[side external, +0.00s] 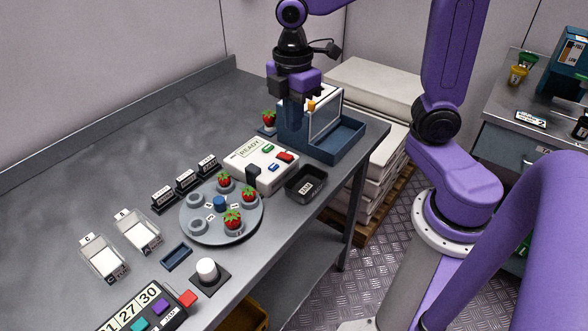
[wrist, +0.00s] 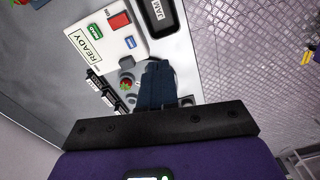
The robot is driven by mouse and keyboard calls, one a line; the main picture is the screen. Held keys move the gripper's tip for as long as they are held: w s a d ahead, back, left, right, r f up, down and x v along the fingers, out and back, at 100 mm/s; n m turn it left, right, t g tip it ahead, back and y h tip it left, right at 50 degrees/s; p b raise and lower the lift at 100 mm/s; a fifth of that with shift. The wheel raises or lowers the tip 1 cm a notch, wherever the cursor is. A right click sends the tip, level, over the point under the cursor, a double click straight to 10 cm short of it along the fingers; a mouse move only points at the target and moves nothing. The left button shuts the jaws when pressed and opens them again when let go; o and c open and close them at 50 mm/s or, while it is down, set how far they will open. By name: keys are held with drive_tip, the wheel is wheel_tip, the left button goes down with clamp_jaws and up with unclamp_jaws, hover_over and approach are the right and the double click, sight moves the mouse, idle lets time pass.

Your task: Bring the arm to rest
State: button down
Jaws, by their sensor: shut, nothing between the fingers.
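My gripper (side external: 292,124) hangs above the far right part of the grey table, pointing down. Its dark blue fingers are shut together with nothing between them. They overlap the blue box-like station (side external: 345,136) in the side external view, and I cannot tell whether they touch it. The shut fingers also show in the wrist view (wrist: 156,80). My purple arm reaches in from the right and its upper part leaves the picture at the top.
A white READY console (side external: 240,163) and a black JAM bin (side external: 305,190) stand near the station. A round grey turntable (side external: 250,225) carries several strawberries. One strawberry (side external: 268,118) sits left of the station. The table's back left is bare.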

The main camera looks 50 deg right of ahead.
drive_tip(key=s+d+f+m, duration=0.1)
drive_tip(key=s+f+m, duration=0.2)
drive_tip(key=s, duration=1.4)
drive_tip(key=shift+s, duration=0.25)
